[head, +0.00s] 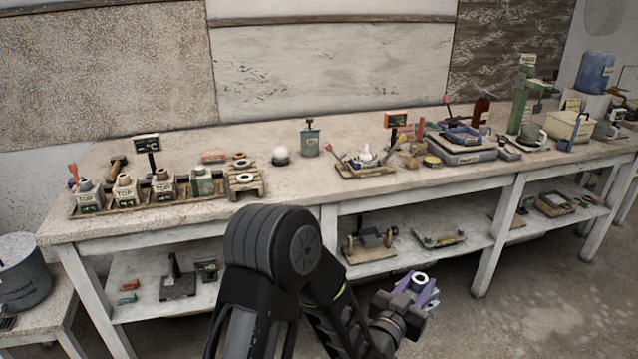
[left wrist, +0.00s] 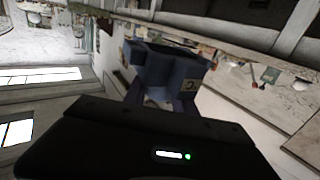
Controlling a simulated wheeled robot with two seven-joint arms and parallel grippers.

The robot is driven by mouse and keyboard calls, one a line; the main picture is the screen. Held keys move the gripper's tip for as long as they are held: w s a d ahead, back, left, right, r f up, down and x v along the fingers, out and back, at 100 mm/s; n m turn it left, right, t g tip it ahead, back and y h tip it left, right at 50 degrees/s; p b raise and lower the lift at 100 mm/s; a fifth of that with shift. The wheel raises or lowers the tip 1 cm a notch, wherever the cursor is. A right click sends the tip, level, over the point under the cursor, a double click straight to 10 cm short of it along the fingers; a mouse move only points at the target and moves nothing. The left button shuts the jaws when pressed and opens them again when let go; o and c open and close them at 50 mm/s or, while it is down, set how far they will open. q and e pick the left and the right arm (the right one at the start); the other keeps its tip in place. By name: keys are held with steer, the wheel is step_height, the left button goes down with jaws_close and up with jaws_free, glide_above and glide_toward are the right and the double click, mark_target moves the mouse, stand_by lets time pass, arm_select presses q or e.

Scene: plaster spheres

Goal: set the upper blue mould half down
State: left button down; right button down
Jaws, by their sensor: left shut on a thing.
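My left gripper (head: 424,292) is low in front of the bench, at the lower right of the head view, with purple fingers. It is shut on the upper blue mould half (left wrist: 168,72), which fills the middle of the left wrist view as a blue block with a dark hollow and a small pale label. In the head view only a small part of the held thing shows between the fingers. The mould half is in the air, clear of the bench top. My right gripper is not in view.
The long bench (head: 285,205) has a row of TOP-marked moulds in a tray (head: 140,207) at left, a white ball (head: 280,155) and a green can (head: 309,140) in the middle. Crowded trays and a green press (head: 520,100) stand at right. The lower shelf (head: 465,233) holds small tools.

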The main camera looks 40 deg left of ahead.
arm_select(q)
steer(key=shift+s, duration=0.15)
steer(key=shift+w+a+f, duration=0.15)
steer(key=shift+w+a, duration=0.1)
steer(key=w+a+n+y+b, duration=0.1)
steer(key=a+n+y+b, duration=0.1)
steer(key=a+b, duration=0.4)
steer(key=w+a+r+n+g+y+b, duration=0.1)
steer(key=a+y+b, duration=0.3)
steer(key=a, duration=1.2)
steer(key=w+a+r+n+g+y+b, duration=0.1)
steer(key=w+a+n+y+b, duration=0.2)
steer(key=a+b, duration=0.4)
steer(key=a, duration=0.4)
steer(key=shift+w+a+r+b, duration=0.2)
steer(key=shift+a+r+b, duration=0.05)
steer(key=shift+b, duration=0.15)
